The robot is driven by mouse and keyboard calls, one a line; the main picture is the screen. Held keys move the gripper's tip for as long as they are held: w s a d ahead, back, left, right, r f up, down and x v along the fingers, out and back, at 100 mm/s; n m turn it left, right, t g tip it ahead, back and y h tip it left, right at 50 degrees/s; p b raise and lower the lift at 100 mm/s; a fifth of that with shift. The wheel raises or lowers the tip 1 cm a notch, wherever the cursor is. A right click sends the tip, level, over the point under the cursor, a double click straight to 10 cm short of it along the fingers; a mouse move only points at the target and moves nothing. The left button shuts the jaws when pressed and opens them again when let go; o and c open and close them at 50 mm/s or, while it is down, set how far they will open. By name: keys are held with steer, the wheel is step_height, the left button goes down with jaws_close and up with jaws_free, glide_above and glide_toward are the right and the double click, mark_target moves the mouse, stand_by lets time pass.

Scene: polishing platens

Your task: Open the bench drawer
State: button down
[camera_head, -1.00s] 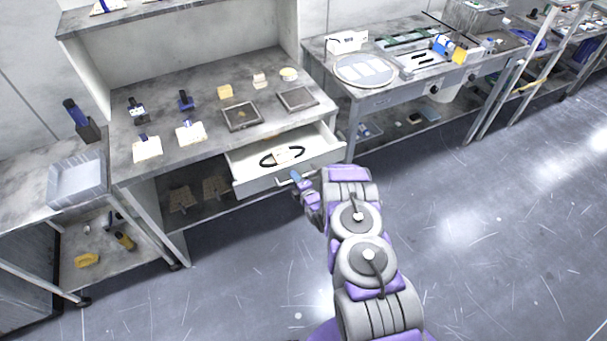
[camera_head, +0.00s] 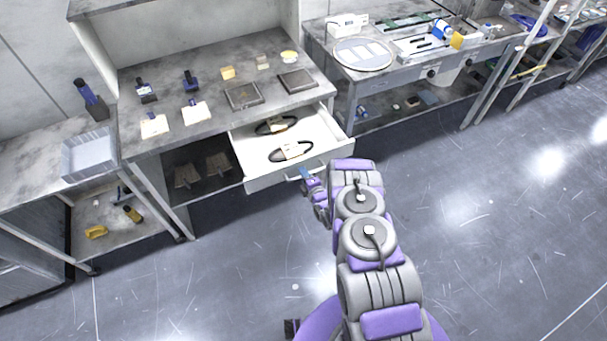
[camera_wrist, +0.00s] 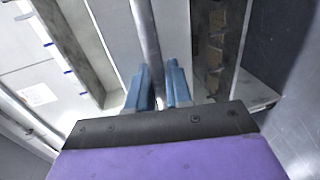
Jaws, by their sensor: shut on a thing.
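The bench drawer (camera_head: 243,160) is a white box pulled well out from under the grey bench top. Two dark looped items with pale parts lie inside it, one near the front (camera_head: 291,151) and one further back (camera_head: 277,125). My gripper (camera_head: 305,174) is at the handle on the drawer's front. In the wrist view, the blue fingers of my gripper (camera_wrist: 158,86) are shut on the metal handle bar (camera_wrist: 146,40), which runs between them. In the head view the grip itself is small and partly hidden by my arm.
The bench top (camera_head: 215,75) holds brushes, small blocks and two dark square plates. A side table with a grey tray (camera_head: 88,155) stands at the left. A second bench with a round platen (camera_head: 362,54) is at the right. The floor (camera_head: 480,220) in front is clear.

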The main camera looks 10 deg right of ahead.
steer(key=c, duration=1.2)
jaws_free()
steer(key=shift+f, duration=0.15)
steer(key=shift+d, duration=0.1)
steer(key=p+v, duration=0.3)
steer(key=v, duration=1.4)
steer(key=shift+s+d, duration=0.1)
steer(key=shift+s, duration=0.1)
steer(key=shift+w, duration=0.1)
